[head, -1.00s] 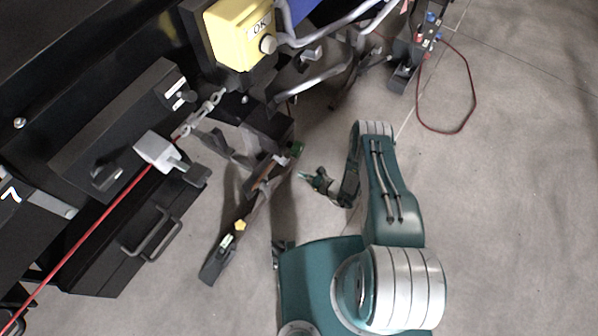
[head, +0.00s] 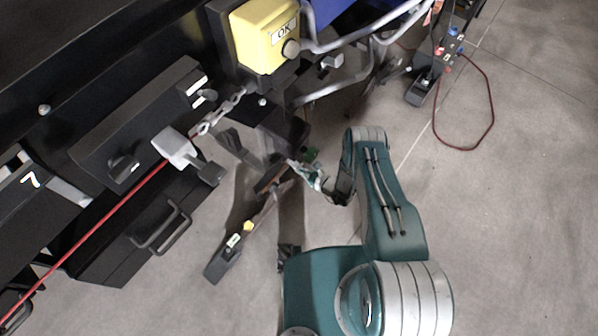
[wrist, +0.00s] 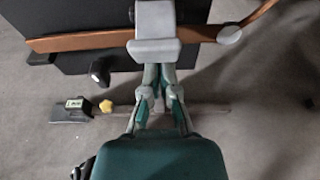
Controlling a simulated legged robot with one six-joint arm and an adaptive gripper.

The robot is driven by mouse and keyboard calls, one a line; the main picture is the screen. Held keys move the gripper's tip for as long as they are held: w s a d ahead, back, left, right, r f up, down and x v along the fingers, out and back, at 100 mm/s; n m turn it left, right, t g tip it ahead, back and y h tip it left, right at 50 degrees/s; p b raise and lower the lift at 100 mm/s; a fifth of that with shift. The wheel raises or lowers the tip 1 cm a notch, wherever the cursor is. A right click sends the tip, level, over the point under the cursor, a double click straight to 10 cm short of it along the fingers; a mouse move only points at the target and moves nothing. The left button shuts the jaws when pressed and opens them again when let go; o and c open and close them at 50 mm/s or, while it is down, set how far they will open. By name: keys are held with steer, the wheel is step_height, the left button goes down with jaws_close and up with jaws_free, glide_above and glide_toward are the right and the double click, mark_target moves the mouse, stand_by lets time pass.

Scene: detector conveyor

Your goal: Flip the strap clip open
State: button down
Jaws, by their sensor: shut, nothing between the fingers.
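A brown strap (wrist: 80,41) runs across a dark panel in the wrist view. A grey clip (wrist: 154,22) sits over the strap near the top centre, and its lower lip looks closed down; the angle makes this hard to judge. My gripper (wrist: 158,68) is shut and empty, its fingertips just below the clip's lower edge. I cannot tell whether they touch it. In the head view my gripper (head: 293,164) is at the right end of the brown strap (head: 271,176). The clip is too small or hidden to make out there.
A yellow OK button box (head: 262,38) and bent metal rails (head: 335,87) are above my gripper. A chain (head: 217,113), a grey block on a red cord (head: 175,147) and a black drawer (head: 130,240) are on the left. Open floor (head: 520,220) lies right.

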mark_target(301, 166)
steer(key=shift+s+d+r, duration=0.1)
steer(key=shift+d+r, duration=0.05)
steer(key=shift+r, duration=0.2)
steer(key=shift+r+g+h, duration=0.45)
steer(key=shift+g+h, duration=0.05)
steer(key=shift+h, duration=0.1)
steer(key=shift+r+g+h, duration=0.4)
steer(key=shift+r+h, duration=0.1)
steer(key=shift+h, duration=0.1)
steer(key=shift+r, duration=0.75)
stand_by(0.4)
